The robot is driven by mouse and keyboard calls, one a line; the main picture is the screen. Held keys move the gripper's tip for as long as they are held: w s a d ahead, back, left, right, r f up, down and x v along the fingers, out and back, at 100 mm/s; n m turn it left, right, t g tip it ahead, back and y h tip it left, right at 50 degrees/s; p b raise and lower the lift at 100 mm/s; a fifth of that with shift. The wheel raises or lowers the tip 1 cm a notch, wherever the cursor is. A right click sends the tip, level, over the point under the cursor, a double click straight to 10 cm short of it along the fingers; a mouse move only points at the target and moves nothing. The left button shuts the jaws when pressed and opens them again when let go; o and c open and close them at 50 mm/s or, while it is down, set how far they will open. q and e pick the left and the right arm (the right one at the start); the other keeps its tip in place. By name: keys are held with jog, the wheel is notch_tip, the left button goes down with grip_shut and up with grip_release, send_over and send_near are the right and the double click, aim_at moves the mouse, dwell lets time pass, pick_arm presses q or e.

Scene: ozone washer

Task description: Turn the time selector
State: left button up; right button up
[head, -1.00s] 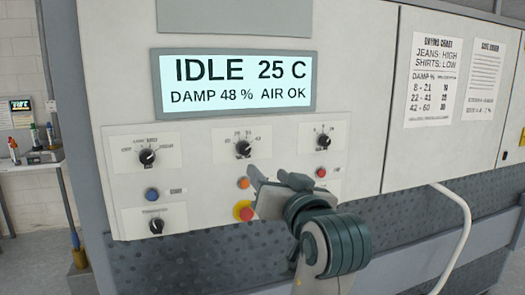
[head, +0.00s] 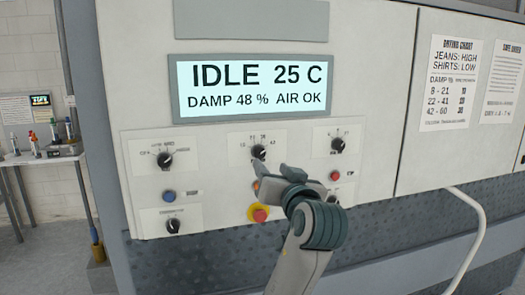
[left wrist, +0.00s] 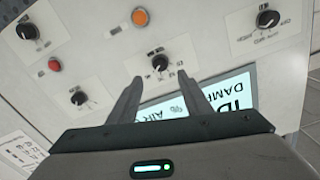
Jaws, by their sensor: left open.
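The washer's control panel carries several black knobs. The top middle knob (head: 259,152), with a ring of numbers around it, appears to be the time selector, though its label is too small to read. My left gripper (head: 269,174) is just below and in front of it. In the left wrist view, my left gripper (left wrist: 160,78) is open and empty, and the same knob (left wrist: 159,63) shows between its fingertips. I cannot tell whether they touch it. My left wrist hides part of the lower right panel. My right gripper is not in view.
Other knobs stand at upper left (head: 165,160), upper right (head: 338,145) and lower left (head: 173,225). An orange button (head: 256,187) and a red stop button (head: 259,214) lie under the middle knob. The display (head: 250,87) reads IDLE. A bench (head: 42,157) stands at left.

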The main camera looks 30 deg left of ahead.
aim_at(260, 155)
pick_arm(q)
jog(key=p+x, duration=0.3)
jog(key=x, duration=0.5)
jog(key=shift+a+r, duration=0.1)
jog(key=shift+w+a+p, duration=0.35)
jog(key=shift+w+p, duration=0.05)
jog(key=shift+c, duration=0.4)
jog(key=c, duration=1)
